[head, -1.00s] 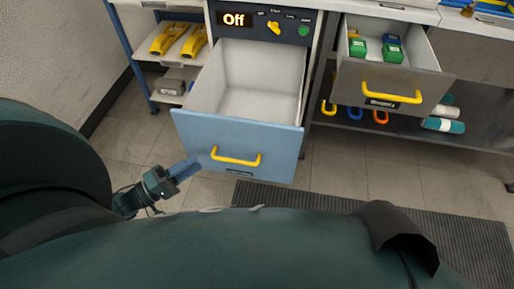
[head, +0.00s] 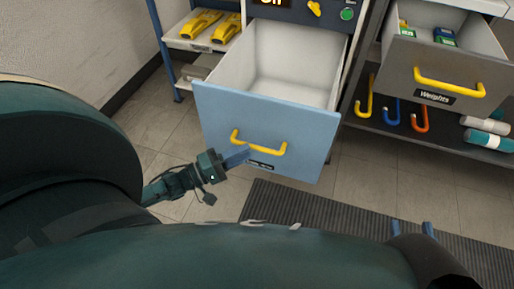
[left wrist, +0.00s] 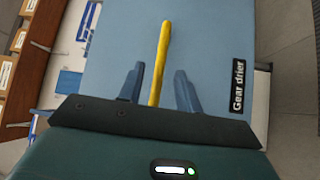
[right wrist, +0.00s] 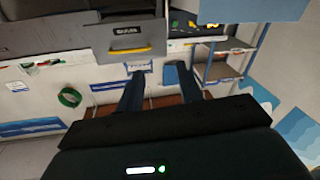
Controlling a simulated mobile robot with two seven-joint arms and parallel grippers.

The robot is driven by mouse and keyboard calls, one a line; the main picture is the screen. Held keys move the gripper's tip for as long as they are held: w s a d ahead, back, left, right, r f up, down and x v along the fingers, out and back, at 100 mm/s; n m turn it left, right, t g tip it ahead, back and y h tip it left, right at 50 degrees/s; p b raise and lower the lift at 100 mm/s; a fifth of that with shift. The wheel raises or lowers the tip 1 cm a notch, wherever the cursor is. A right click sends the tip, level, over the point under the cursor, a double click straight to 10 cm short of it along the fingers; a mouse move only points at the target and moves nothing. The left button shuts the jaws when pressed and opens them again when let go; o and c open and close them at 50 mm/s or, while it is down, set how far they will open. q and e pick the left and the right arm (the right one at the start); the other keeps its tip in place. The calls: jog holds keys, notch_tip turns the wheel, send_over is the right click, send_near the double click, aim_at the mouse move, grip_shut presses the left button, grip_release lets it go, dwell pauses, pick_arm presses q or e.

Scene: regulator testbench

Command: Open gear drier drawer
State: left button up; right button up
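The blue gear drier drawer (head: 225,115) stands pulled out, its white inside empty in the head view. Its yellow handle (head: 258,147) is on the front, and the label "Gear drier" (left wrist: 238,86) shows in the left wrist view. My left gripper (head: 238,156) is at the drawer front by the handle. In the left wrist view (left wrist: 158,82) its fingers are open, with the handle (left wrist: 160,62) between them and a gap on both sides. My right gripper (right wrist: 155,85) is open and empty; its blue fingertips show at the lower right of the head view (head: 412,229).
A shelf (head: 190,43) with yellow tools is at the left. A dark ribbed mat (head: 330,212) lies on the floor.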

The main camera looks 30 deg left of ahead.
pick_arm(q)
jog(key=x, duration=0.5)
jog(key=shift+b, duration=0.35)
grip_shut()
